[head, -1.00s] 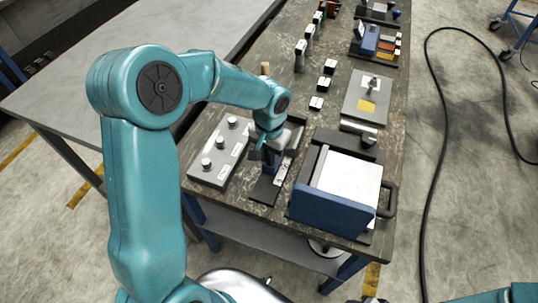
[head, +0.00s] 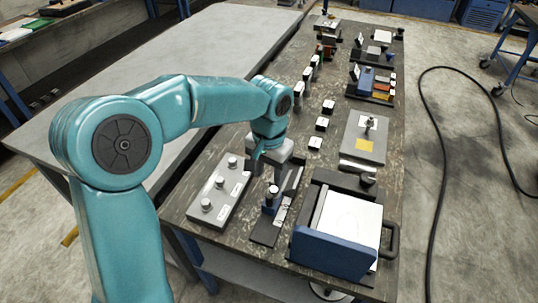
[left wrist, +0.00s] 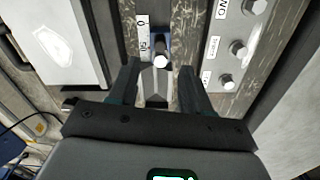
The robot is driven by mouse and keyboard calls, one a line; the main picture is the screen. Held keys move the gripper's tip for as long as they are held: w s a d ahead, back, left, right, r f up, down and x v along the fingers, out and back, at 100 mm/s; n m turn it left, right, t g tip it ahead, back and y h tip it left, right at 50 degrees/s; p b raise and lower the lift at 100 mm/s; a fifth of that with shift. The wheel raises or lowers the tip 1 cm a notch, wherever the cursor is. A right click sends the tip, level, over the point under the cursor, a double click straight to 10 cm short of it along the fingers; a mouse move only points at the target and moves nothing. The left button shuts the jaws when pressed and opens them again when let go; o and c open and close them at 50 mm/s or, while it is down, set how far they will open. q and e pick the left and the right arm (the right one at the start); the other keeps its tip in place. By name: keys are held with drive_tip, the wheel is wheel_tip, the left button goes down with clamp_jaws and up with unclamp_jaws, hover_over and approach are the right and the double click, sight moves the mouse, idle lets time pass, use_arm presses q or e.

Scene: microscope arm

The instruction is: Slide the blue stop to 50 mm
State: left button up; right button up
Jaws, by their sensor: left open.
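The blue stop (head: 271,198) stands upright on a dark rail (head: 264,232) with white labels, towards the rail's near end. In the left wrist view the blue stop (left wrist: 160,43) carries a pale round knob, beside a label reading 0. My left gripper (head: 264,172) is just beyond the stop in the head view, apart from it. In the left wrist view my left gripper (left wrist: 158,85) is open, its two fingers spread, with the knob just past the gap between the tips. Nothing is held. My right gripper is out of view.
A grey panel with several knobs (head: 218,200) lies left of the rail. A blue and white box (head: 335,240) with a handle stands right of it. Small black-and-white blocks (head: 322,123) and a grey plate (head: 362,140) lie further back.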

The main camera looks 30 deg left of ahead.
use_arm(q)
wheel_tip(320, 180, up, 6)
drive_tip(key=shift+s, duration=0.1)
idle(0.7)
